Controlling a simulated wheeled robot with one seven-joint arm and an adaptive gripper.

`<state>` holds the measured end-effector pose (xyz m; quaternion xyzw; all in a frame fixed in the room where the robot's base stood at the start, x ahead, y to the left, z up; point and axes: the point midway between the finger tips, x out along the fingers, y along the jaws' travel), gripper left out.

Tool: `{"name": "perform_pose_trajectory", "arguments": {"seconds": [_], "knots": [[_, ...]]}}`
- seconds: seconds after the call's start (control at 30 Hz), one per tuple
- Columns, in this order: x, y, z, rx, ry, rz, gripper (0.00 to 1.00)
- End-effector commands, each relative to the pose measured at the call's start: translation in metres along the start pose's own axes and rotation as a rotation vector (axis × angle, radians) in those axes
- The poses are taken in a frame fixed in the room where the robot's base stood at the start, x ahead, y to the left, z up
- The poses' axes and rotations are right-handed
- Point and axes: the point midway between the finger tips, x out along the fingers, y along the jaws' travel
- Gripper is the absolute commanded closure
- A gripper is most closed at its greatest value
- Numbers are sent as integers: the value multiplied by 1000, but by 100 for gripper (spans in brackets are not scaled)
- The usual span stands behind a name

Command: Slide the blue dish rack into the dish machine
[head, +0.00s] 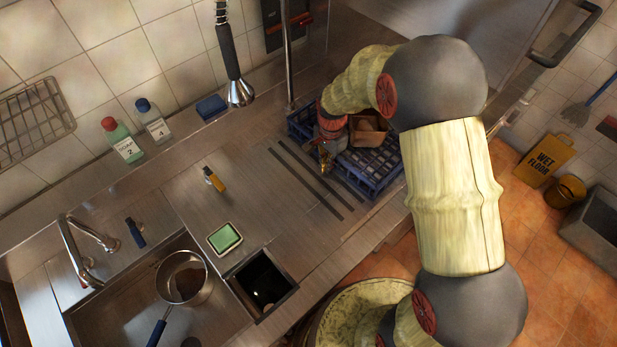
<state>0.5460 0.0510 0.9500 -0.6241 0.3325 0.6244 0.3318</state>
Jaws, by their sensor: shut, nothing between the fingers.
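The blue dish rack (366,175) lies on the steel counter at the front of the dish machine (390,28). A brown box-like item (368,130) sits in the rack. My gripper (324,169) is shut and empty, low at the near left side of the rack. I cannot tell whether it touches the rack. My arm and wrist hide part of the rack and much of the machine's opening, so how far the rack reaches in is unclear.
A sprayer (240,92) hangs behind. A wet-floor sign (546,160) stands right.

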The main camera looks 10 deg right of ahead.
Motion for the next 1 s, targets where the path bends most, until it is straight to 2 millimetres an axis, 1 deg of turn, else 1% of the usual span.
{"name": "perform_pose_trajectory", "arguments": {"seconds": [0.03,0.1,0.47,0.5,0.7,0.83,0.9,1.0], "knots": [[-1,0,-18,7,2,-2,100],[-1,0,-39,6,1,-1,100],[0,0,-147,5,2,-1,100],[-1,0,-159,5,3,-3,100],[-1,0,-212,4,3,-2,100],[-1,0,-235,2,3,-2,100],[-1,0,-242,2,2,-2,100],[-1,0,-247,0,3,-2,100]]}}
